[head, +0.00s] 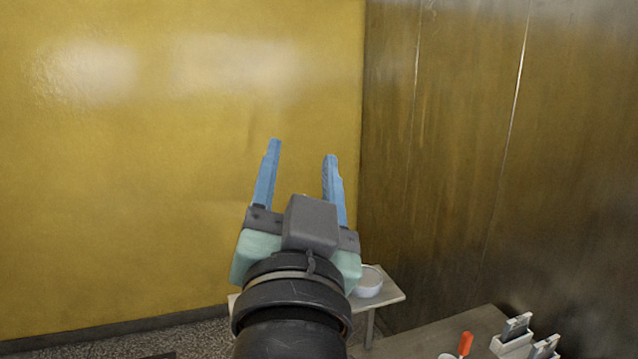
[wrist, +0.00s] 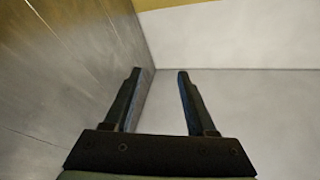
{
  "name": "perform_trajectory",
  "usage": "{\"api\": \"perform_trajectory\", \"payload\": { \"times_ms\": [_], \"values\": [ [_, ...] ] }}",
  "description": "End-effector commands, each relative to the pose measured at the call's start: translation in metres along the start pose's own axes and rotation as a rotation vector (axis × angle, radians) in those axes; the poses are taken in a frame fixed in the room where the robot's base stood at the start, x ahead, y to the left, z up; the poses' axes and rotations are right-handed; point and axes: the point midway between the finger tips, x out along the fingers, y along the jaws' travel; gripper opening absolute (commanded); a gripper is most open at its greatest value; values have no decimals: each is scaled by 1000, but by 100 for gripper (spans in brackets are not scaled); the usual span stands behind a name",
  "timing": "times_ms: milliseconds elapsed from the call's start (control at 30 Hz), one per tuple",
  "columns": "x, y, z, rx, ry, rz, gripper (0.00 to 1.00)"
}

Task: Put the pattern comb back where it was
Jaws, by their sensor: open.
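My gripper (head: 301,160) is raised in front of the yellow wall in the head view, its two blue fingers apart with nothing between them. In the wrist view my gripper (wrist: 158,75) is also open and empty, against bare wall and ceiling surfaces. I cannot make out a pattern comb for certain. At the lower right of the head view, grey-and-white upright pieces (head: 517,328) stand on a table, and an orange-red handle-like thing (head: 465,343) rises beside them; both are cut small or partly out of frame.
A small bench (head: 392,291) with a white bowl (head: 369,281) stands behind my arm near the corner. A wooden table (head: 440,334) fills the lower right, beside the brown panelled wall (head: 490,150). The space around my raised gripper is clear.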

Motion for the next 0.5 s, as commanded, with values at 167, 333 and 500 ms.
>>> {"api": "perform_trajectory", "payload": {
  "times_ms": [167, 333, 500],
  "values": [
    [-36, -26, -112, -252, 356, -69, 56],
    [-56, -35, -146, -345, 483, -73, 56],
    [-57, -36, -148, -353, 490, -72, 56]
  ]
}}
